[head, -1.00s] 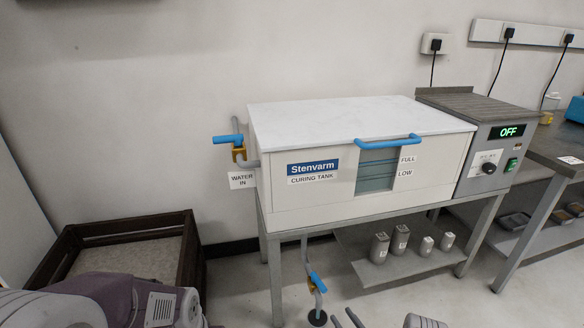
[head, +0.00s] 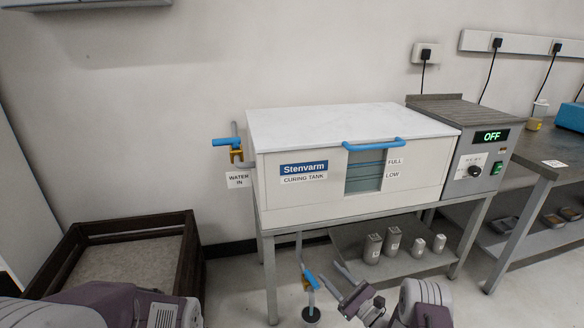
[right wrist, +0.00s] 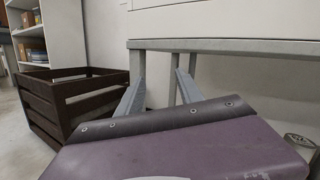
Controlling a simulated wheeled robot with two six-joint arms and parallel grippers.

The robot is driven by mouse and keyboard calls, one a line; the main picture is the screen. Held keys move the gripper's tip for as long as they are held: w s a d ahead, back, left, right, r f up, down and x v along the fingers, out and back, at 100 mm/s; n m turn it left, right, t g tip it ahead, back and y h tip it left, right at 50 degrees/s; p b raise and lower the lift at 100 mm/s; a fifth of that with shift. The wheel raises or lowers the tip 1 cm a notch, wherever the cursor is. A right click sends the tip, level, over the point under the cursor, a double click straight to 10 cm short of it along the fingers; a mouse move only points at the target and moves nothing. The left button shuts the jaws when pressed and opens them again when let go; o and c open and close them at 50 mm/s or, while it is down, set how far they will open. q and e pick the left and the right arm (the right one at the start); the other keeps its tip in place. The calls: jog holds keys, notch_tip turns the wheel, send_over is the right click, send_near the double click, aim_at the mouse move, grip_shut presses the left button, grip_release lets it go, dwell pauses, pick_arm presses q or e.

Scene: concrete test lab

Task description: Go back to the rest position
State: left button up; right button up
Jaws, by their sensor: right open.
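My right gripper (head: 326,270) is at the bottom of the head view, in front of the tank's stand. Its two grey fingers are apart with nothing between them, pointing up and left. The drain pipe with a blue-handled valve (head: 309,279) shows close to the left of the fingers; I cannot tell the gap in depth. My left arm shows at the bottom left of the head view, but its gripper is out of the picture.
The white curing tank (head: 300,199) has its lid down and its display (head: 496,136) reads OFF. Several grey metal blocks stand on the shelf (head: 352,237) below. A dark wooden crate (head: 187,262) stands at left, a workbench (head: 556,151) at right.

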jog(key=s+a+r+n+g+y, duration=0.35)
jog(key=a+r+n+g, duration=0.35)
jog(key=r, duration=0.4)
jog(key=s+a+r+n+g+h, duration=0.1)
jog(key=s+a+n+g, duration=0.2)
jog(key=s, duration=0.3)
jog(key=s+a+r+n+g+h+p, duration=0.1)
jog(key=s+a+r+n+g, duration=0.15)
jog(key=s, duration=0.35)
jog(key=s+a+n+g+h, duration=0.2)
jog(key=s+n+g, duration=0.2)
jog(key=s, duration=0.1)
jog(key=s+d+f+n+h, duration=0.55)
jog(key=s+d+h, duration=0.25)
jog(key=s+d, duration=0.25)
jog(key=d+f+n+t+h, duration=0.1)
jog(key=d+f+n+h, duration=0.25)
jog(key=d, duration=0.55)
notch_tip(320, 180, up, 38)
jog(key=w+t+h+p, duration=0.1)
jog(key=w+p, duration=0.1)
jog(key=p, duration=3.6)
jog(key=shift+d+f+m, duration=0.15)
jog(key=shift+f+m, duration=0.1)
jog(key=shift+m, duration=0.1)
